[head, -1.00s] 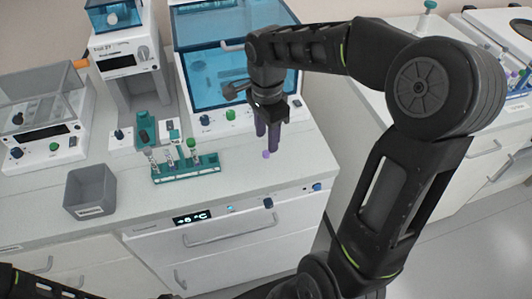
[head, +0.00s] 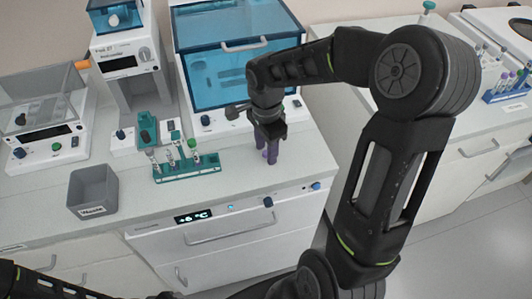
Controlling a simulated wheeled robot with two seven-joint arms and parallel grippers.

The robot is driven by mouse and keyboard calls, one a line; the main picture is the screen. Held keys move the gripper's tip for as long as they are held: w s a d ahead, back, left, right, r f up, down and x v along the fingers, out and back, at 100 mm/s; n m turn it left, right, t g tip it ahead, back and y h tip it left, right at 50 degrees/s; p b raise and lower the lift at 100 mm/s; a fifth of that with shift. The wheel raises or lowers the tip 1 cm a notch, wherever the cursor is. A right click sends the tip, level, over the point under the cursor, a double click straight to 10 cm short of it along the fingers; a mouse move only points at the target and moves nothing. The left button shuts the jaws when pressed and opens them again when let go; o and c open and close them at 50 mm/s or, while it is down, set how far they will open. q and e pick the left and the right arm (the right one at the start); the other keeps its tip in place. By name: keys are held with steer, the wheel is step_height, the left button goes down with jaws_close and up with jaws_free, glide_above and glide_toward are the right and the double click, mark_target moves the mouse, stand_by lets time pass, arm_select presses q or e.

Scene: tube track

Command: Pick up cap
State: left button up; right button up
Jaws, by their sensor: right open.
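The small purple cap (head: 265,154) lies on the white bench top in front of the blue-windowed cabinet. It is mostly hidden by the purple fingers of my right gripper (head: 269,158), so I cannot tell whether they touch it. My right gripper points down with its fingertips at bench height around the cap. It is open. My left gripper is out of view; only a piece of my left arm shows at the lower left corner.
A green rack (head: 187,174) with several tubes stands left of my right gripper. A grey bin (head: 92,190) is farther left. The blue-windowed cabinet (head: 238,62) stands close behind the gripper. The bench's front edge is just in front.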

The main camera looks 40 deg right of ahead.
mark_target(266, 153)
steer(key=shift+c, duration=0.3)
jaws_close()
step_height(266, 153, up, 10)
steer(key=b, duration=0.1)
stand_by(0.6)
steer(key=shift+r, duration=0.1)
stand_by(0.4)
